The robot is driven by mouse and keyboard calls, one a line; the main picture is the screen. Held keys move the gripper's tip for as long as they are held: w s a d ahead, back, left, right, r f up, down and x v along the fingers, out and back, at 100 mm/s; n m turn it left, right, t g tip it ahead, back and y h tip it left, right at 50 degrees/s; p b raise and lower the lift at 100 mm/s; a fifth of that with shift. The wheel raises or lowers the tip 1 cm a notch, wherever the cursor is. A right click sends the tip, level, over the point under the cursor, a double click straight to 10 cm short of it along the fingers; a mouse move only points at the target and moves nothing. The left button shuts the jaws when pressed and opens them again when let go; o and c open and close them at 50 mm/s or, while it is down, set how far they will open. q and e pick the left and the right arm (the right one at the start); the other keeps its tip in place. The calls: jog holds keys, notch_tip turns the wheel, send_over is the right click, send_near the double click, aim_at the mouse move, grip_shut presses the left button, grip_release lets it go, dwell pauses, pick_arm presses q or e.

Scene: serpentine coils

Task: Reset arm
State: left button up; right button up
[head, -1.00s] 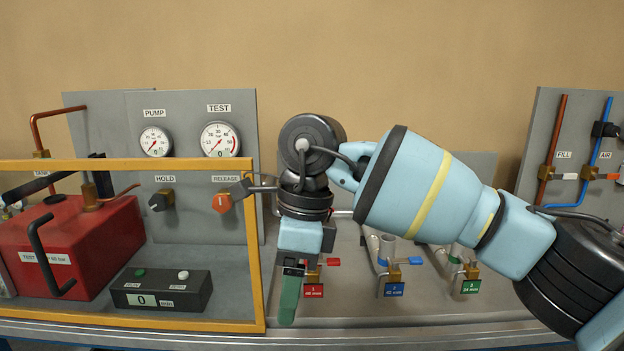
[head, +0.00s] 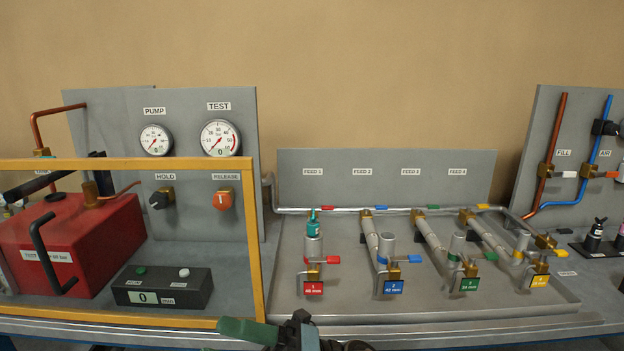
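My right arm is largely out of the picture. What appears to be its gripper (head: 250,331) shows at the bottom edge, a little left of the middle, with a green finger pointing left and a dark body beside it. My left gripper is not in view.
The feed rig (head: 440,305) has several valves and a teal fitting (head: 313,226) on the first upright pipe. A yellow frame (head: 262,260) stands before the red pump box (head: 70,250), the readout box (head: 160,290) and the orange release knob (head: 222,200). The space above the rig is clear.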

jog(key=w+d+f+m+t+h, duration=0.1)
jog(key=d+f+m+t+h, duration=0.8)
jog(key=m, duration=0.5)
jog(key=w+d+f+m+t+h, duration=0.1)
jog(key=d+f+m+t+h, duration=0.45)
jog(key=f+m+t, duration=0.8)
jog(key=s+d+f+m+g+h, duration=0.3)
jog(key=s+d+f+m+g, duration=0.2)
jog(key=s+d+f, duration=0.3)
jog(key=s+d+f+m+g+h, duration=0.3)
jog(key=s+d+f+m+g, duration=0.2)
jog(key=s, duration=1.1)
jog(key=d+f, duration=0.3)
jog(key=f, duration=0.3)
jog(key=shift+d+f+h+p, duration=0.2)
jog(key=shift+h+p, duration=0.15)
jog(key=shift+p, duration=0.05)
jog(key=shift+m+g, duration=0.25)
